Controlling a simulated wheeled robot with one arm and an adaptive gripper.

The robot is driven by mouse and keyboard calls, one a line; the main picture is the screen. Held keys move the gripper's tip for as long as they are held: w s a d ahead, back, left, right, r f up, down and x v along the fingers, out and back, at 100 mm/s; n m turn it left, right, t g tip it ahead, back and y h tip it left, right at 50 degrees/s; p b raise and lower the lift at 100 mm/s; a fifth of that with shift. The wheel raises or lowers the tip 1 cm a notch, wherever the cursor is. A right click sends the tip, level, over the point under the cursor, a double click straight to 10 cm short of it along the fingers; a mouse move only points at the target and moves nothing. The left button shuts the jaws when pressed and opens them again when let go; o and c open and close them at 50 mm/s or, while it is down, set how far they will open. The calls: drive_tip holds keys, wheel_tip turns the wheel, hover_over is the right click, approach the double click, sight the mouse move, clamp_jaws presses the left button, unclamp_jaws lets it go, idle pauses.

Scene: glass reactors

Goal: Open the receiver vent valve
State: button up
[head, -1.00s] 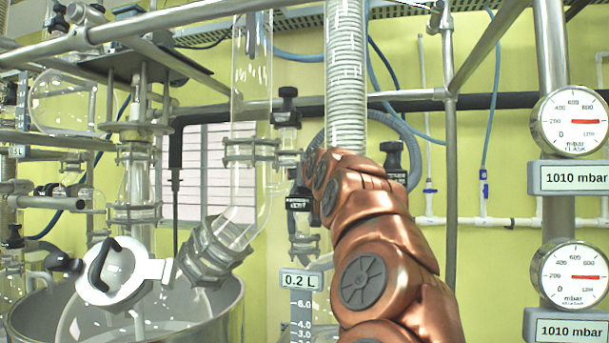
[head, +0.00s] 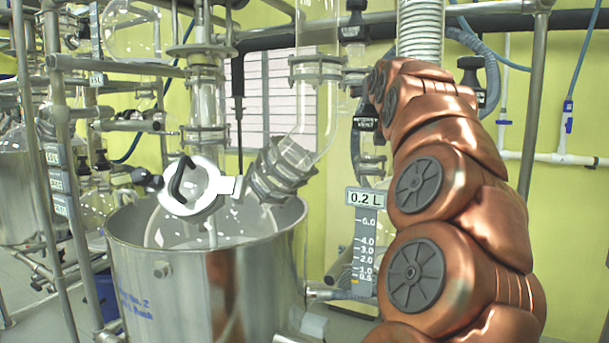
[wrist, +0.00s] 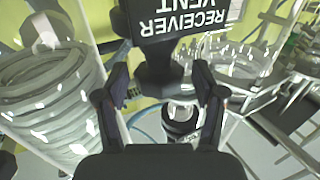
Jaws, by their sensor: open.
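In the wrist view, the label, reading RECEIVER VENT upside down (wrist: 185,20), is close at the top. A dark valve handle (wrist: 160,68) lies just below it. My gripper (wrist: 160,80) is open, with one finger on each side of this handle; I cannot tell whether either touches it. In the head view my gripper is hidden behind my arm's end.
A ribbed coil condenser (wrist: 50,100) stands close on the left in the wrist view. In the head view, a steel vessel (head: 205,270) and a bent glass tube (head: 318,100) are left of my arm. A 0.2 L scale (head: 363,235) hangs below the label. Another black knob (head: 470,72) is right of my arm.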

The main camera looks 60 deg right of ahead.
drive_tip(key=shift+f+m+g+h+b, duration=0.15)
drive_tip(key=shift+m+g+h+b, duration=0.4)
drive_tip(key=shift+g+b, duration=0.25)
drive_tip(key=shift+w+m+g+h+b, duration=0.2)
drive_tip(key=shift+m+g+h+b, duration=0.35)
drive_tip(key=shift+m+g+b, duration=1.05)
drive_tip(key=shift+w+a+r+m+g, duration=0.1)
drive_tip(key=shift+m+g, duration=0.35)
drive_tip(key=shift+g, duration=0.55)
drive_tip(key=shift+w+r+m+g, duration=0.1)
drive_tip(key=shift+m+g, duration=0.3)
drive_tip(key=shift+g, duration=0.6)
drive_tip(key=shift+f+g, duration=0.1)
drive_tip(key=shift+g, duration=0.3)
drive_tip(key=shift+r+m+g+p, duration=0.2)
drive_tip(key=shift+m+g+p, duration=0.2)
drive_tip(key=shift+m, duration=0.1)
drive_tip(key=shift+w+m+g+p, duration=0.15)
drive_tip(key=shift+m+g+p, duration=0.3)
drive_tip(key=shift+g, duration=0.55)
drive_tip(key=shift+w+r+m+g+p, duration=0.1)
drive_tip(key=shift+r+m+g+p, duration=0.05)
drive_tip(key=shift+m+g+p, duration=0.95)
drive_tip(key=m+g+y+p, duration=0.1)
drive_tip(key=p, duration=0.1)
drive_tip(key=m+g+y+p, duration=0.1)
drive_tip(key=g+p, duration=0.1)
drive_tip(key=p, duration=0.1)
drive_tip(key=shift+w+g, duration=0.2)
drive_tip(key=shift+g, duration=0.1)
